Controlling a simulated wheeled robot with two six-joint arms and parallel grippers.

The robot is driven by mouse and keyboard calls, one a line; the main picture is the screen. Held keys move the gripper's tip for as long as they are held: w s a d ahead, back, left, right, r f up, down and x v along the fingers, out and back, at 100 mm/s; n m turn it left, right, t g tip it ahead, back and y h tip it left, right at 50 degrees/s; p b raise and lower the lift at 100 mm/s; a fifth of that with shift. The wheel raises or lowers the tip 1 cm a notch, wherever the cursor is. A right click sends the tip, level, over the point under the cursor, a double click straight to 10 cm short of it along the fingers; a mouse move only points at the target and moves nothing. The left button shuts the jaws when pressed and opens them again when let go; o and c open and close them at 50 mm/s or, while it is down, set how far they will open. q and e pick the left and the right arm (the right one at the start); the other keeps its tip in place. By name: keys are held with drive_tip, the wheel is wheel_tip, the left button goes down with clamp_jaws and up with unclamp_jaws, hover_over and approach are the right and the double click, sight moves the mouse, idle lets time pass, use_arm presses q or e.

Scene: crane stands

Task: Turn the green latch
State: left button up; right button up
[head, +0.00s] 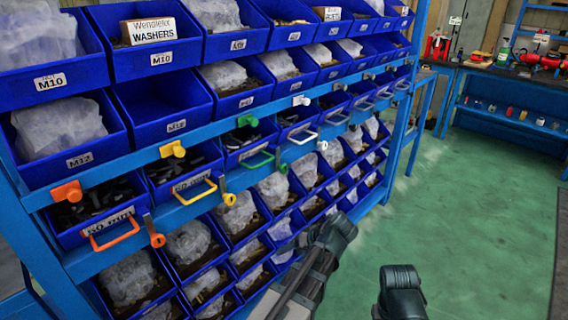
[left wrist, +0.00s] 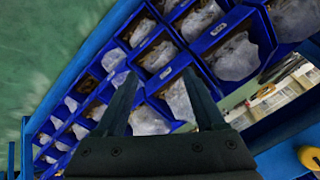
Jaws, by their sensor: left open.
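Green fittings show on the blue rack in the head view. A green block with a stub (head: 248,120) sits on the upper rail. A green bar-shaped handle (head: 258,158) is on a bin front below it. A small green knob (head: 282,168) sits on the lower rail, right of the handle. I cannot tell for certain which piece is the latch. My left gripper (left wrist: 159,74) is open and empty in the left wrist view, its two dark fingers apart before the bins. No green fitting shows there.
The blue bin rack (head: 120,170) fills the left side. Orange (head: 67,192), yellow (head: 173,149) and white (head: 300,100) fittings share the upper rail. A workbench (head: 505,72) stands at the back right. The green floor (head: 450,210) between is clear.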

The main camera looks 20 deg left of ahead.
use_arm(q)
drive_tip(key=w+d+r+n+t+y, duration=0.1)
drive_tip(key=w+r+n+y, duration=0.3)
drive_tip(key=r, duration=0.4)
drive_tip(key=w+d+r+n+t+y, duration=0.2)
drive_tip(key=w+r+n+y, duration=0.3)
drive_tip(key=r, duration=0.4)
drive_tip(key=shift+w+d+r+n+t+y, duration=0.25)
drive_tip(key=shift+w+n+t, duration=0.3)
drive_tip(key=shift+w, duration=0.35)
drive_tip(key=shift+a, duration=0.2)
